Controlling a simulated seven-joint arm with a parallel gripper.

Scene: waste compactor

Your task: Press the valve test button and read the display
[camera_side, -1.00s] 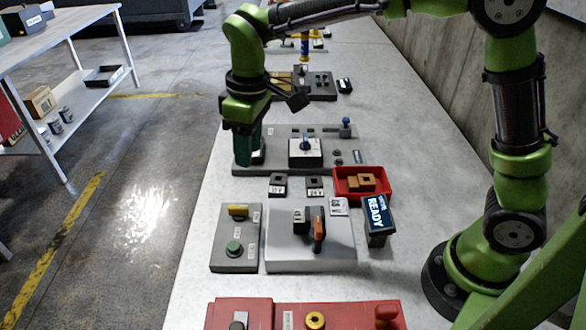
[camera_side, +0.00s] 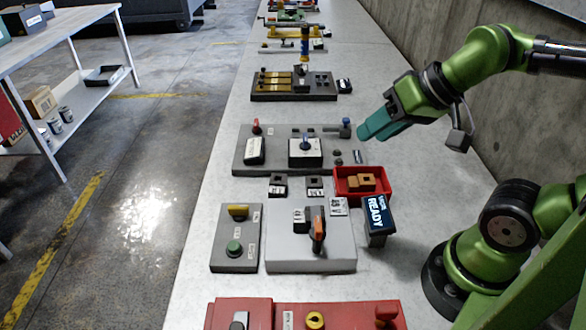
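A small dark display (camera_side: 377,213) right of the table's middle reads "READY" in large letters, with smaller text above. Labels are too small to read, so I cannot tell which button is the valve test one.
A red tray (camera_side: 385,191) with brown blocks sits just behind the display. A light grey plate (camera_side: 300,262) with an orange-handled lever (camera_side: 318,231) stands left of it. A red panel (camera_side: 270,312) lies at the front. The tabletop right of the tray is clear.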

